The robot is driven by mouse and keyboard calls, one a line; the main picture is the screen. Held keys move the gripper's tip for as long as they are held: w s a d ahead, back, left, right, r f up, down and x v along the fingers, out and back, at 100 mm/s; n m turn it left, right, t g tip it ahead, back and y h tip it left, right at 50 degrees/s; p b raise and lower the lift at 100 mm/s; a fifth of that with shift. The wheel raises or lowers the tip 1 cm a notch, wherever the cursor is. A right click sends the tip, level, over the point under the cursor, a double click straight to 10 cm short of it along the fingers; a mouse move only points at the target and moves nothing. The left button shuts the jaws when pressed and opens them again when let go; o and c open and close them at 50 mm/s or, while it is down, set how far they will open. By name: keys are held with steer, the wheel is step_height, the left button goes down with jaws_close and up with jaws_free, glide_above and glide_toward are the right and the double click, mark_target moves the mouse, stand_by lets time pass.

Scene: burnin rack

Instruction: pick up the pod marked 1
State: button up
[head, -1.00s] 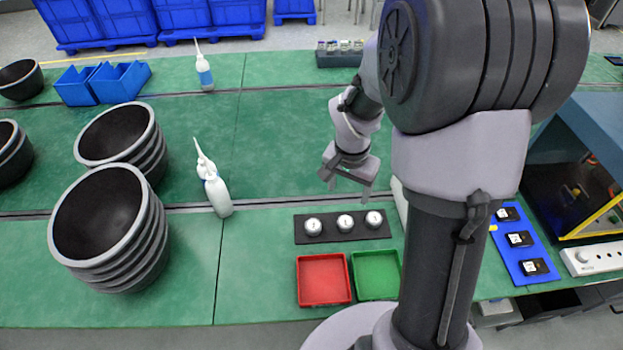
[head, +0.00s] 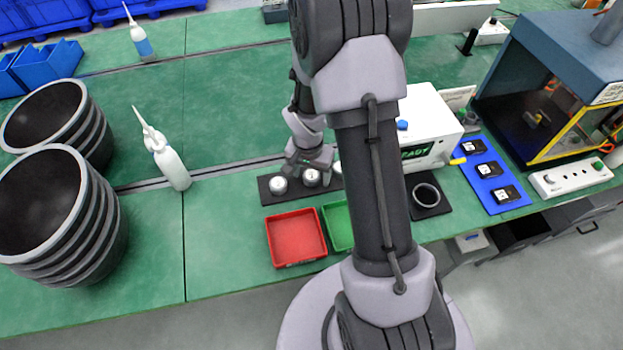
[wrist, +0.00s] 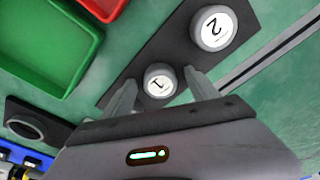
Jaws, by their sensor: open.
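The pod marked 1 (wrist: 159,80) is a white-topped round pod standing in a dark rack (wrist: 140,68), which also shows in the head view (head: 267,197). In the wrist view it appears between the two fingertips of my gripper (wrist: 163,92). The fingers are spread and hold nothing; I cannot tell how far they are above the pod. The pod marked 2 (wrist: 211,29) stands beside it in the same rack. In the head view my gripper (head: 311,168) is low over the rack, and the marks on the pods are too small to read.
A red tray (head: 296,238) and a green tray (head: 338,228) lie in front of the rack. A white bottle (head: 172,168) stands to the left.

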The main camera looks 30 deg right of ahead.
steer(key=shift+r, duration=0.1)
steer(key=c, duration=1.5)
